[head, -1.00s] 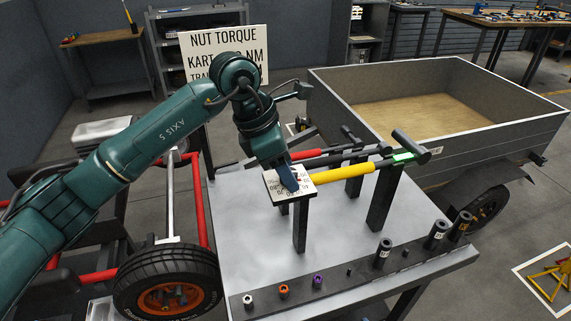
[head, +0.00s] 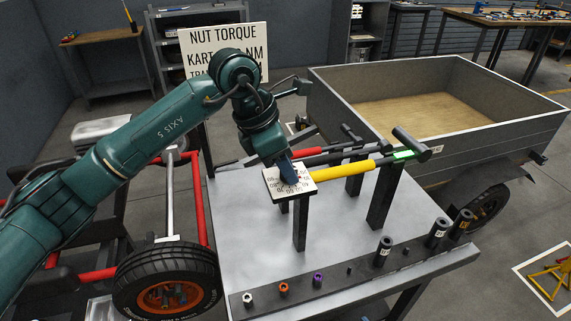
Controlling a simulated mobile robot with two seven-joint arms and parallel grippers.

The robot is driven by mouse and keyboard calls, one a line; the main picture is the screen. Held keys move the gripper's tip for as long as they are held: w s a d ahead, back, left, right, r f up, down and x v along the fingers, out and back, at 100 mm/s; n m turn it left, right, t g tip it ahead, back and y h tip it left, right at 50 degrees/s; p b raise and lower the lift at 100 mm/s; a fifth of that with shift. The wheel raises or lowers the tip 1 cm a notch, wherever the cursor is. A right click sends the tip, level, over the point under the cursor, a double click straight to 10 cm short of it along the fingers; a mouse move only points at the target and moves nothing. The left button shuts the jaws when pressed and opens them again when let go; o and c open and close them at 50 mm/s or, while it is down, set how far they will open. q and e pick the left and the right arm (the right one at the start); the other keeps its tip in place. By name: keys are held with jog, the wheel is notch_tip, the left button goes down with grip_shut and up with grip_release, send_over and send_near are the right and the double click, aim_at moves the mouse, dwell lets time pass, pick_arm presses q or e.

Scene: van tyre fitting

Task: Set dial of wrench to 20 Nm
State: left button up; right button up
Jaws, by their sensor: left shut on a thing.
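The torque wrench with the yellow grip (head: 343,172) lies across black posts above the grey table. A square white dial plate (head: 302,190) with numbers around its rim is at its left end. A green lit part (head: 403,155) and a black head (head: 411,142) are at its right end. My left gripper (head: 288,180) points down onto the dial plate and is shut on the dial's knob, which it mostly hides. The dial's numbers are too small and partly covered to read surely. My right gripper is not in view.
A second wrench with a red part (head: 308,151) lies just behind. Several sockets (head: 318,280) stand along the table's front edge. A sign (head: 224,45), partly hidden by my arm, stands behind. A trailer (head: 440,110) is at right, a kart wheel (head: 170,287) at left.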

pick_arm(q)
jog(key=shift+f+n+t+b, duration=0.15)
jog(key=shift+n+t+b, duration=0.25)
jog(key=shift+n+b, duration=0.45)
jog(key=shift+s+n+t+b, duration=0.1)
jog(key=shift+n+t+b, duration=0.3)
jog(key=shift+n+b, duration=0.5)
jog(key=shift+n+y+b, duration=0.3)
jog(key=shift+n, duration=0.55)
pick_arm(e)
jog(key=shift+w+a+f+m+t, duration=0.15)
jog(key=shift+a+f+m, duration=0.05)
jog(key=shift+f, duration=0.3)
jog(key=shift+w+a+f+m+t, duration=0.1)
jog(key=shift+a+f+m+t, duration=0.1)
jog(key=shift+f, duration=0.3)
pick_arm(q)
jog(key=shift+r, duration=0.2)
jog(key=o, duration=1)
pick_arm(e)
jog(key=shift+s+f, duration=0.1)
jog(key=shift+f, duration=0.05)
pick_arm(q)
jog(key=v, duration=0.8)
jog(key=b+v, duration=0.1)
jog(key=v, duration=0.4)
jog(key=shift+s+d, duration=0.15)
jog(key=shift+s, duration=0.1)
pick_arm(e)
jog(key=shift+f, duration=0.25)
